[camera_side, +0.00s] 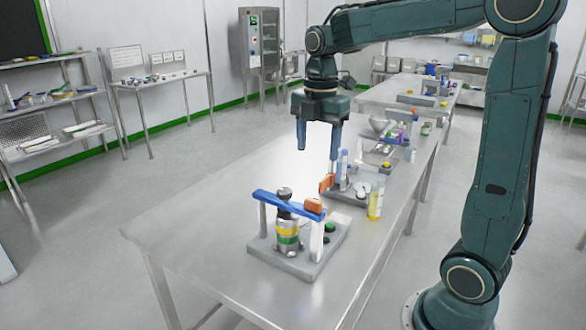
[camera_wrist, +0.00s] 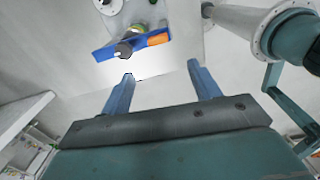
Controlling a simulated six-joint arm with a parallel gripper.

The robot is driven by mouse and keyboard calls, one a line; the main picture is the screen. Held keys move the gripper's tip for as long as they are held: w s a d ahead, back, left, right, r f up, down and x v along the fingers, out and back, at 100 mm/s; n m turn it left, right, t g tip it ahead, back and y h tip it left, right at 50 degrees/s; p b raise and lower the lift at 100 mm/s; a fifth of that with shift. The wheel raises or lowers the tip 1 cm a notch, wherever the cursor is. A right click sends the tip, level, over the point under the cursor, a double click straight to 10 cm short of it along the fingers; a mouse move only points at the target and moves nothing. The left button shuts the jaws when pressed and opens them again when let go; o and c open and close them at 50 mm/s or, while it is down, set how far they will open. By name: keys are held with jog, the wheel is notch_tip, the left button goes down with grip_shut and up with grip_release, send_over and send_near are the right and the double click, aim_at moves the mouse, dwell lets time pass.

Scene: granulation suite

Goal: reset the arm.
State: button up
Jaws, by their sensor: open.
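My gripper (camera_side: 318,148) hangs above the steel table, fingers pointing down, open with nothing between the fingers. In the wrist view its two blue-grey fingers (camera_wrist: 160,82) stand apart. A fixture with a blue crossbar (camera_side: 287,204) stands on a grey base nearer the side camera, below and in front of my gripper. An orange block sits on the bar's right end. A dark knob and a canister (camera_side: 288,232) with yellow and green bands stand at the bar. In the wrist view the blue bar (camera_wrist: 105,50) lies beyond the fingertips, apart from them.
The steel table (camera_side: 195,215) is clear at its left. A second grey base with an orange part (camera_side: 327,183) stands behind the fixture, close to a yellow bottle (camera_side: 376,200) at the right edge. More stations line the tables behind. Shelves (camera_side: 50,95) stand far left.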

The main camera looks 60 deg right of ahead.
jog(key=s+a+m+t, duration=0.2)
jog(key=s+a+m, duration=0.2)
jog(key=s+m, duration=0.3)
jog(key=s+a+f+m+t, duration=0.1)
jog(key=s+a+m+t, duration=0.2)
jog(key=s+a+m, duration=0.2)
jog(key=shift+s+a+f+m, duration=0.3)
jog(key=shift+s+m, duration=1.5)
jog(key=shift+m, duration=0.8)
jog(key=shift+c, duration=0.4)
